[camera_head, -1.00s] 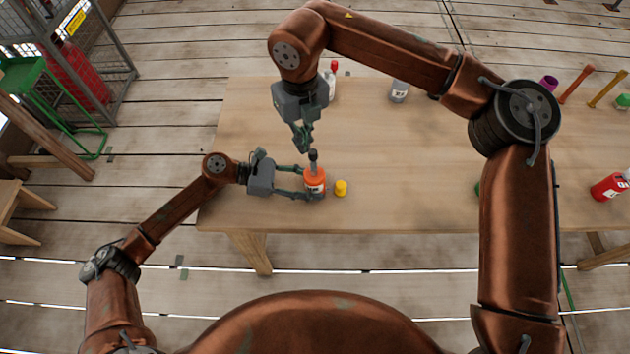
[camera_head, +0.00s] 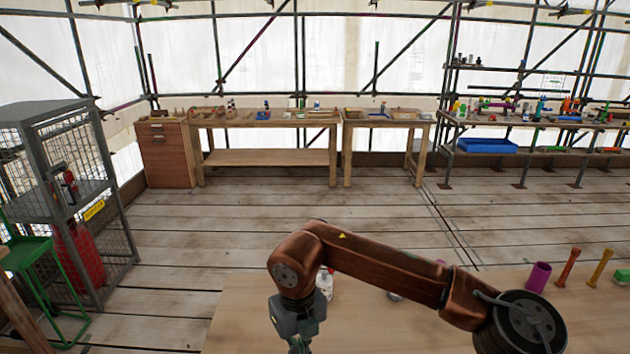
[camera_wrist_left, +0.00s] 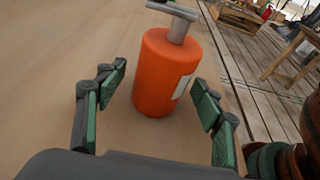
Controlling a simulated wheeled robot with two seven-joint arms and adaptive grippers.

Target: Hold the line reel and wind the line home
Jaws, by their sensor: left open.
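The line reel (camera_wrist_left: 160,85), an orange cylinder with a pale label on its right side, stands in the left wrist view. A grey post with a crossbar (camera_wrist_left: 172,14) tops it. My left gripper (camera_wrist_left: 158,92) is open, its green-padded fingers on either side of the reel; I cannot tell whether either touches. The reel and left gripper are out of the head view. My right gripper (camera_head: 299,343) is at the bottom edge of the head view, its fingertips cut off, so its opening is hidden.
The wooden table (camera_head: 240,310) fills the bottom of the head view. A white bottle (camera_head: 324,284), a purple cup (camera_head: 538,277) and upright rods (camera_head: 567,268) stand on it. A wire cage (camera_head: 70,200) is at left; workbenches (camera_head: 265,122) line the back.

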